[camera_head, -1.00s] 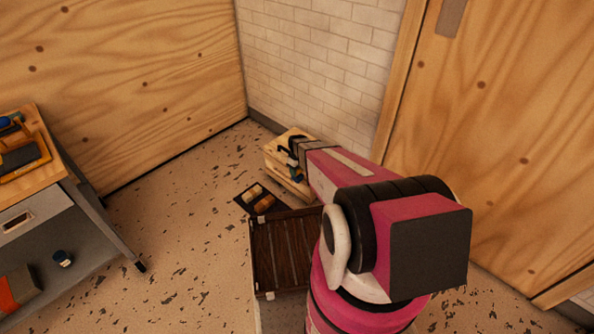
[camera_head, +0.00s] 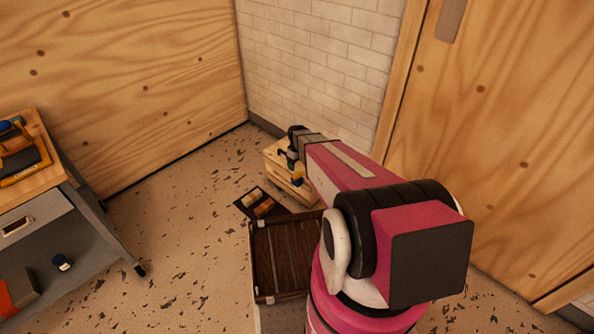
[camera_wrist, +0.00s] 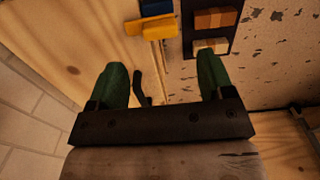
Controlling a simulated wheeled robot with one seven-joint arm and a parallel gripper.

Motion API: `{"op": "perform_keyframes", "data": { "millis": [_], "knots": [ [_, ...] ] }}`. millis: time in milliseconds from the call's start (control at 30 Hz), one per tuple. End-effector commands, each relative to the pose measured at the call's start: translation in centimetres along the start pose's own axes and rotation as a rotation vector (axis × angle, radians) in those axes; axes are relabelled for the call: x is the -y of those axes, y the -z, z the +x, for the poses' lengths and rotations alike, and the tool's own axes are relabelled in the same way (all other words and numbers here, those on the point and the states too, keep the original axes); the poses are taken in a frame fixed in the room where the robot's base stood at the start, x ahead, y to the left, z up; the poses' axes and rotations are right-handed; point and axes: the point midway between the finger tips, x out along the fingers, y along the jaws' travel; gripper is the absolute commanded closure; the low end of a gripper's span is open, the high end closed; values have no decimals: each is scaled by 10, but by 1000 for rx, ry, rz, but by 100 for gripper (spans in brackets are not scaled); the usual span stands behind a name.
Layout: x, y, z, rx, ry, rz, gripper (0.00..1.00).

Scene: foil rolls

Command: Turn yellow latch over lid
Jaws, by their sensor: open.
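The yellow latch (camera_wrist: 150,25) shows at the top of the wrist view, beside a pale wooden strip and below a dark blue part (camera_wrist: 157,8). It also shows as a small yellow patch (camera_head: 298,181) on the front of the wooden box (camera_head: 288,192) in the head view. A wooden surface (camera_wrist: 60,45) fills the left of the wrist view; I cannot tell whether it is the lid. My gripper (camera_wrist: 164,76) is open, its green fingers apart, with the latch ahead of them, not between them. A dark curved piece (camera_wrist: 142,88) shows between the fingers.
A black tray (camera_wrist: 187,42) with orange and tan blocks lies beside the box. A dark slatted crate (camera_head: 285,255) stands in front. A brick wall (camera_head: 310,60) is close behind the box. A workbench (camera_head: 60,190) stands at the left, with open floor between.

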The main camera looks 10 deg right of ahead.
Motion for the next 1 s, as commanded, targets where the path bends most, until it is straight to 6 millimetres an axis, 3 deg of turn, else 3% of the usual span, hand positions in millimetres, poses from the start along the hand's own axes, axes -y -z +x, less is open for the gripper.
{"op": "perform_keyframes", "data": {
  "millis": [100,267,800,900,1000],
  "knots": [
    [0,-1,-19,-1,-1,0,26],
    [0,0,-31,0,0,-1,26],
    [0,0,-34,0,0,1,26],
    [8,-10,-46,-1,0,27,26],
    [26,-35,-75,-1,-1,104,26]
  ]
}}
